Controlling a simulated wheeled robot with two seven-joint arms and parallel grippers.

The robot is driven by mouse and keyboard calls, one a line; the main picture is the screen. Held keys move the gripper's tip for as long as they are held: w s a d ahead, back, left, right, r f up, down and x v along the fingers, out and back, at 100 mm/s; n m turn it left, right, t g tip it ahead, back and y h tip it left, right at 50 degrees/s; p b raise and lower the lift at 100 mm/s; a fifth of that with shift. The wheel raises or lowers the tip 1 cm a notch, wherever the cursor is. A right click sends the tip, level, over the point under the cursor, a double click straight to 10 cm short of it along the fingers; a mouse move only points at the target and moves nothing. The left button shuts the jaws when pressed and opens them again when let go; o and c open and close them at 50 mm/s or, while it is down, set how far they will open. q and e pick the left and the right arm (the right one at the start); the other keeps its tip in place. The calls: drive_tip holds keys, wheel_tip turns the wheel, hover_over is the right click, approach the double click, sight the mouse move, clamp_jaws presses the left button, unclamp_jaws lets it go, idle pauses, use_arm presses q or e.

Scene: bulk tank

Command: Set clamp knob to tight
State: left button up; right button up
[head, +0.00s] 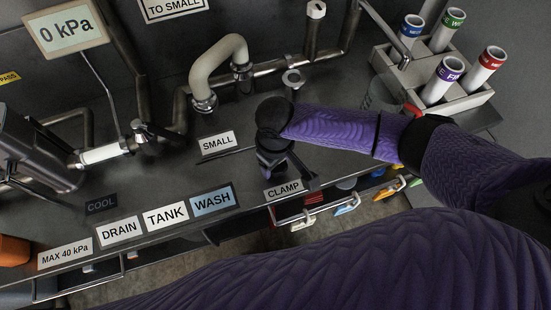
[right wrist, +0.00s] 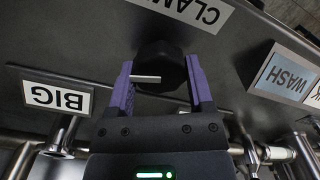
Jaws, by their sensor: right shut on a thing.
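The clamp knob (right wrist: 158,62) is a round black knob with a white pointer line, on the dark panel in the right wrist view. My right gripper (right wrist: 164,68) is shut on it, one purple finger on each side. The white line points toward the left finger in that view. In the head view my right gripper (head: 272,168) points down at the counter just behind the CLAMP label (head: 284,190), and my wrist and fingers mostly hide the knob. The CLAMP label also shows in the right wrist view (right wrist: 197,12). No tight marking is readable. My left gripper is not in view.
A SMALL label (head: 217,142) and a curved pipe (head: 217,68) stand left of my right wrist. A BIG label (right wrist: 57,96) lies beside the knob. A tube rack (head: 437,97) is at the back right. DRAIN, TANK and WASH labels (head: 212,199) line the front edge.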

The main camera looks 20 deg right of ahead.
drive_tip(key=shift+r+n+p, duration=0.2)
drive_tip(key=shift+n+p, duration=0.95)
drive_tip(key=shift+n, duration=0.05)
drive_tip(key=n+p, duration=0.1)
drive_tip(key=n, duration=0.1)
drive_tip(key=shift+n+p, duration=0.3)
drive_tip(key=shift+n, duration=0.1)
drive_tip(key=n+p, duration=0.1)
drive_tip(key=n, duration=0.2)
drive_tip(key=shift+s+a+f, duration=0.1)
drive_tip(key=shift+f+n+p, duration=0.1)
drive_tip(key=shift+n+p, duration=0.55)
drive_tip(key=shift+n, duration=1.55)
drive_tip(key=o, duration=1.3)
drive_tip(key=shift+c, duration=0.2)
wheel_tip(320, 180, up, 10)
drive_tip(key=p, duration=0.4)
